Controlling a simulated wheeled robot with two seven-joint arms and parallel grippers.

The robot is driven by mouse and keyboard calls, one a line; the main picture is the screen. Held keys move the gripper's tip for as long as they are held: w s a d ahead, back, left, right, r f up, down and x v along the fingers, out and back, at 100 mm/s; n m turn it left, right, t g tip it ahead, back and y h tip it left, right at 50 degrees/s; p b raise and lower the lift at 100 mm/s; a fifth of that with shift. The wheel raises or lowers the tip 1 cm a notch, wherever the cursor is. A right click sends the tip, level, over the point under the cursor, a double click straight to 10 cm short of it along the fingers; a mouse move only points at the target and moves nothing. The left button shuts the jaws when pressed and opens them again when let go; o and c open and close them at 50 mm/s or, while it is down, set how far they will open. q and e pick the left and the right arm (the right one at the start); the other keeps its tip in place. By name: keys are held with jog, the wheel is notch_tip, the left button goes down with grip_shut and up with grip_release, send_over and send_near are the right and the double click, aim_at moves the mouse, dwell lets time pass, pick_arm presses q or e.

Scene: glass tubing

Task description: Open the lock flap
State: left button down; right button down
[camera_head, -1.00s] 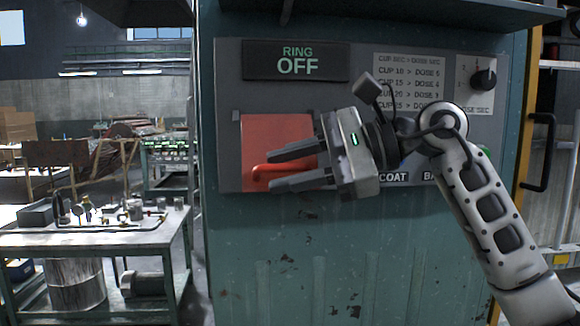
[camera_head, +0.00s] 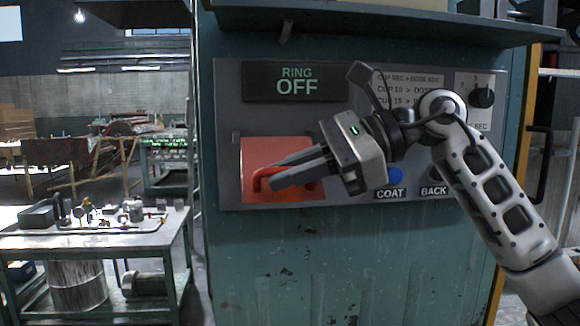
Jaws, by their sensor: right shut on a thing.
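The red lock flap (camera_head: 258,152) is set in the grey control panel (camera_head: 228,112), below the black "RING OFF" display (camera_head: 297,83). It appears closed, lying against the panel. A red bar handle (camera_head: 258,180) runs along its lower part. My right gripper (camera_head: 272,180) reaches in from the right, with its fingers close together on the handle's left part. The fingers and gripper body hide the flap's right side and part of the handle. My left gripper is out of view.
The blue COAT button (camera_head: 395,175) and the BACK label (camera_head: 433,190) are right of the flap, close under my arm. A selector knob (camera_head: 482,97) is at upper right. A ledge (camera_head: 380,20) juts out above. A workbench (camera_head: 95,240) with small parts stands at left.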

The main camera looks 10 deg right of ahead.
jog(key=shift+s+r+p, duration=0.2)
jog(key=shift+r+p, duration=0.25)
jog(key=shift+r, duration=0.95)
jog(key=c, duration=1.5)
grip_release()
jog(key=b+v, duration=0.1)
jog(key=v, duration=1.5)
jog(key=shift+b, duration=0.4)
jog(key=shift+f, duration=0.1)
